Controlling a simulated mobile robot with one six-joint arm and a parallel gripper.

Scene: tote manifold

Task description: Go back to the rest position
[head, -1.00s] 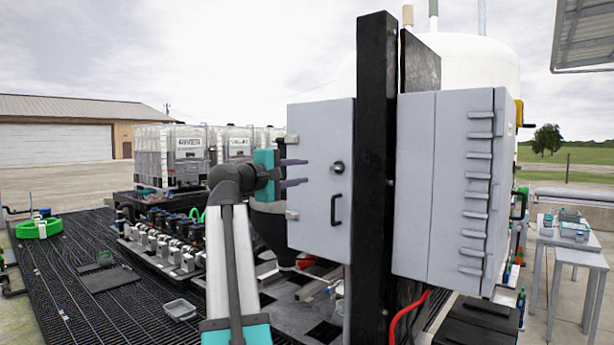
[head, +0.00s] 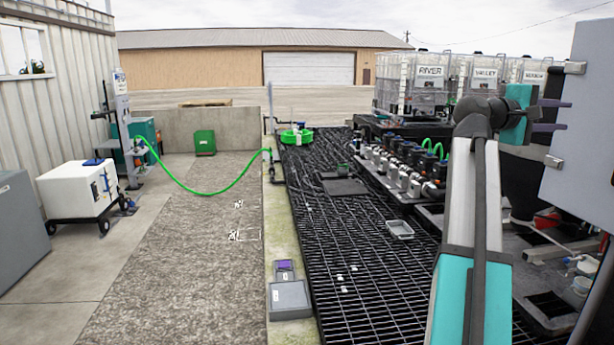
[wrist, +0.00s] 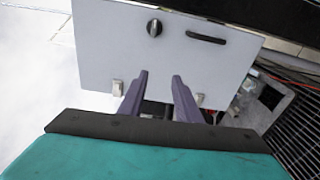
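My gripper (head: 560,116) is at the right of the head view, at the end of my raised arm. Its two purple fingers point right, toward a grey cabinet door (head: 583,130). In the wrist view the fingers (wrist: 158,92) stand apart with a gap between them and nothing held. The same door (wrist: 145,55), with a black knob and a handle, lies beyond the fingertips. I cannot tell whether the fingers touch it.
Totes labelled RIVER (head: 430,72) and VALLEY stand behind a valve manifold (head: 400,165). A clear tray (head: 399,229) lies on the black grating (head: 350,260). A green hose (head: 205,190) hangs at the left. A white wheeled box (head: 80,193) stands on the open concrete.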

